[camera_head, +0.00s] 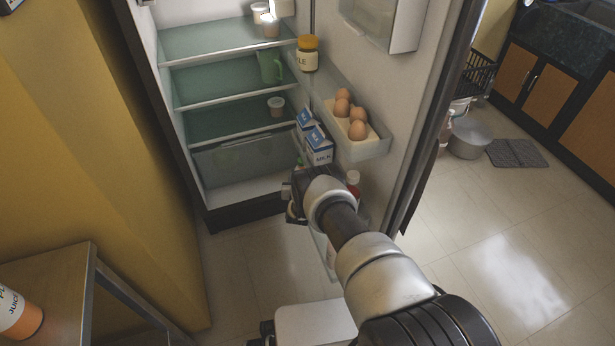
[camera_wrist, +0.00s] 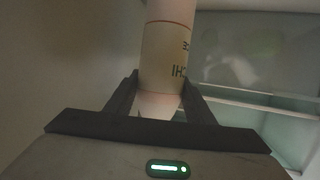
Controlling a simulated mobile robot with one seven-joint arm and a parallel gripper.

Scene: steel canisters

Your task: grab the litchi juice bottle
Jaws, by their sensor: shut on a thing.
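The litchi juice bottle (camera_wrist: 166,52) stands between my fingers in the wrist view. It is pale with a cream label, and the letters "CHI" show at its right side. My gripper (camera_wrist: 160,88) is shut on it, one finger on each side. In the head view my gripper (camera_head: 296,192) is at the open fridge's lower door side, below the milk cartons. My own arm hides most of that spot, and I cannot make out the held bottle there.
Milk cartons (camera_head: 317,147) stand just above my gripper on the door. A bottle with a pale cap (camera_head: 352,178) is beside my wrist. Eggs (camera_head: 357,130) and a yellow-lidded jar (camera_head: 308,54) sit on higher door racks. The fridge shelves (camera_head: 225,122) lie to the left.

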